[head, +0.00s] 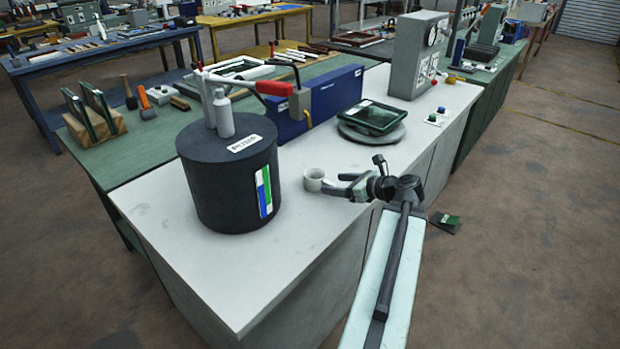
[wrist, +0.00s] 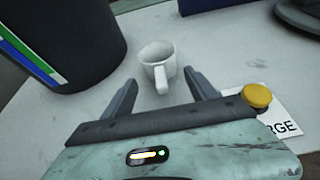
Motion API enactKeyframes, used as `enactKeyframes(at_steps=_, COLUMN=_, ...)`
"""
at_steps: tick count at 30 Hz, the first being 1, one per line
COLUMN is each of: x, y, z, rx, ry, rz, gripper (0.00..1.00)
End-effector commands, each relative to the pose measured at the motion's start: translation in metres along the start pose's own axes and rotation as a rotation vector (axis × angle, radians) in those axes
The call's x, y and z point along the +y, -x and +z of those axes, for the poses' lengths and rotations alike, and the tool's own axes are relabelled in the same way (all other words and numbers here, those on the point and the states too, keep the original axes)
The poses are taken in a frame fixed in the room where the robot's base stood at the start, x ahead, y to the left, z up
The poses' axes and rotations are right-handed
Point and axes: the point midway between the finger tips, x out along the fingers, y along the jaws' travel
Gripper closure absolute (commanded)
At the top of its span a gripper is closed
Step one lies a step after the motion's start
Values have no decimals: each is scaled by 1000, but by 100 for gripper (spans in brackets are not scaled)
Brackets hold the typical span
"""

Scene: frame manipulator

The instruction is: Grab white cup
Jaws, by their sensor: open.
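The white cup (head: 314,179) stands upright on the light grey worktop, to the right of a dark cylinder in the head view. In the wrist view the cup (wrist: 157,62) is just ahead of my gripper (wrist: 161,88), roughly centred between the two fingers, with its handle pointing back toward the gripper. My gripper (head: 341,187) is open in the head view, with its fingers close to the cup's right side. Whether a finger touches the cup cannot be told.
A large dark cylinder (head: 228,180) stands left of the cup. A blue box (head: 325,103) and a round base with a green glass tray (head: 373,117) stand behind. A grey machine (head: 415,60) is at the back right. The front left worktop (head: 210,265) is clear.

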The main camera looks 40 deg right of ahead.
Motion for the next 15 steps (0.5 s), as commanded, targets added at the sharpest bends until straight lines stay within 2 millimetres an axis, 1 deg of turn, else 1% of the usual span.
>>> enactKeyframes(at_steps=2, x=0, y=-3, z=-1, rx=0, ry=0, rz=0, gripper=33)
enactKeyframes(at_steps=7, x=0, y=-24, z=-2, rx=0, ry=1, rz=2, gripper=33)
enactKeyframes(at_steps=12, x=0, y=-30, z=1, rx=0, ry=1, rz=1, gripper=33)
enactKeyframes(at_steps=15, x=0, y=-42, z=3, rx=0, ry=1, rz=2, gripper=33)
